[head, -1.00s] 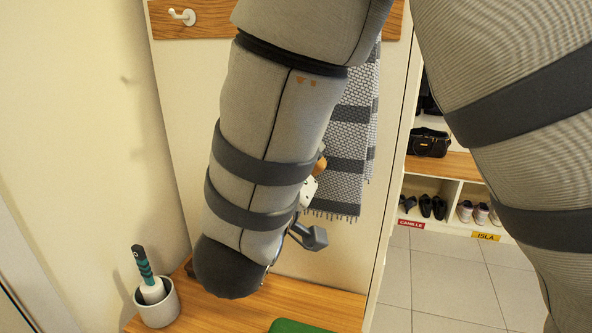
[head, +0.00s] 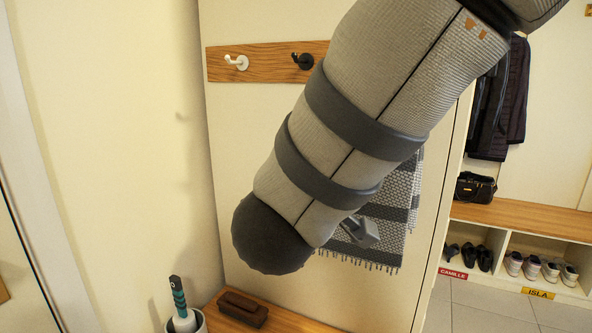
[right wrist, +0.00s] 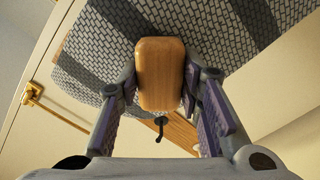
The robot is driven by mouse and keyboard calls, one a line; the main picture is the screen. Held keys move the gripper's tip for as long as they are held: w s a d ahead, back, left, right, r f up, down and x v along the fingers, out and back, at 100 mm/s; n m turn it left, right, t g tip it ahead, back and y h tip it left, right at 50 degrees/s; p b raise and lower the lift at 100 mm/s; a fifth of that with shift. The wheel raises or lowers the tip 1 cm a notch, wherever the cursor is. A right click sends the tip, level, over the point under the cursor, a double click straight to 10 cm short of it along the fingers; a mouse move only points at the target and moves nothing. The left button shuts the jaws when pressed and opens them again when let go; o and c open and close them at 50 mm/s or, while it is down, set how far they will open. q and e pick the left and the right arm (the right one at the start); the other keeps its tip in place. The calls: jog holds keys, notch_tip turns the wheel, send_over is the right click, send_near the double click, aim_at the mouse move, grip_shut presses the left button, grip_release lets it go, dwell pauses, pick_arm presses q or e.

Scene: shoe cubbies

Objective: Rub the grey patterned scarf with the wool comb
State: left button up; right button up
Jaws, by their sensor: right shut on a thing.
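The grey patterned scarf (head: 399,205) hangs against the cream panel, partly hidden behind my right arm. It also fills the upper part of the right wrist view (right wrist: 225,22). My right gripper (right wrist: 161,88) is shut on the wool comb (right wrist: 160,60), whose tan wooden body sits between the fingers. The comb overlaps the scarf in the right wrist view; whether they touch I cannot tell. In the head view only a grey piece of the right gripper (head: 362,232) shows in front of the scarf's lower part, and the comb is hidden. My left gripper is not in view.
A brown brush (head: 242,309) lies on the wooden bench beside a pot (head: 187,322) with a teal-handled tool. White (head: 237,62) and black (head: 302,61) hooks sit on the rail above. Shoe cubbies (head: 500,257) and a bag (head: 475,187) are at the right.

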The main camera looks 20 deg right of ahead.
jog(key=shift+w+d+f, duration=0.1)
notch_tip(320, 180, down, 3)
jog(key=shift+r, duration=0.2)
jog(key=shift+f, duration=3.55)
jog(key=shift+w+r, duration=0.2)
jog(key=shift+r, duration=4.85)
jog(key=shift+f, duration=5.15)
jog(key=shift+c, duration=0.4)
jog(key=shift+a, duration=0.2)
